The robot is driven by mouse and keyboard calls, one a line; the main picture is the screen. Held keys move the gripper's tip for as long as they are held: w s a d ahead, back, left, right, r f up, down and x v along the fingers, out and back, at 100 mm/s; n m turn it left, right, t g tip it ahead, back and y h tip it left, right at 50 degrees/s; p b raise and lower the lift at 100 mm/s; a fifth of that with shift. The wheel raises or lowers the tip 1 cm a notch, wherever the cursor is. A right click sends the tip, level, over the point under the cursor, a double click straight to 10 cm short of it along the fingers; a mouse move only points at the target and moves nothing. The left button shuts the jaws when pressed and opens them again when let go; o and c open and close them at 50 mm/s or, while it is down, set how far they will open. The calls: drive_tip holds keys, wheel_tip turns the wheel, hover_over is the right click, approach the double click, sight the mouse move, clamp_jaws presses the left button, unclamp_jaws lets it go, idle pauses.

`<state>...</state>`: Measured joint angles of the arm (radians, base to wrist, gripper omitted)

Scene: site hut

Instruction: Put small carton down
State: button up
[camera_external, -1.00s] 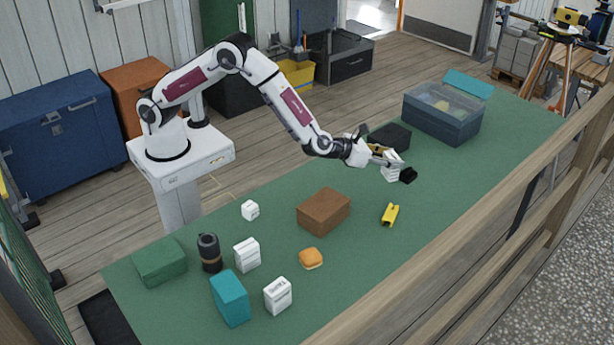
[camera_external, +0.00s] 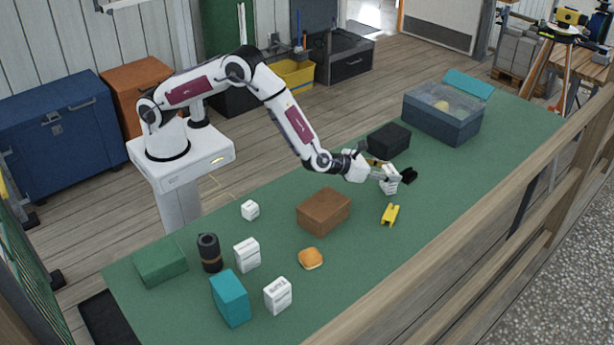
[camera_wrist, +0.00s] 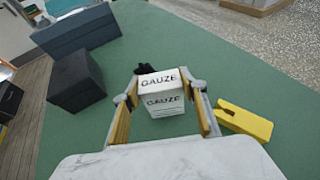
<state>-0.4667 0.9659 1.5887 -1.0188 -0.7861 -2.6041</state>
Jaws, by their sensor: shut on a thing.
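The small carton (camera_wrist: 163,95) is white, with "GAUZE" printed on it in the wrist view. My gripper (camera_external: 388,178) is shut on it, with one finger on each side. In the external view the carton (camera_external: 391,185) is upright, at or just above the green tabletop (camera_external: 440,190); I cannot tell if its base touches. A black object (camera_external: 409,176) is close beside it on the right. The yellow piece (camera_external: 390,214) lies in front of it, apart from my gripper.
A black box (camera_external: 388,139) and a clear-lidded bin (camera_external: 441,124) stand behind. A brown box (camera_external: 323,212) is to the left. Other white cartons (camera_external: 247,255), a teal box (camera_external: 230,298) and an orange-brown item (camera_external: 311,258) are farther left. The table right of my gripper is mostly clear.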

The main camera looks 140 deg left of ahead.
drive_tip(key=shift+f, duration=0.4)
drive_tip(key=shift+f, duration=0.15)
drive_tip(key=o, duration=1)
drive_tip(key=v, duration=1.2)
idle(0.5)
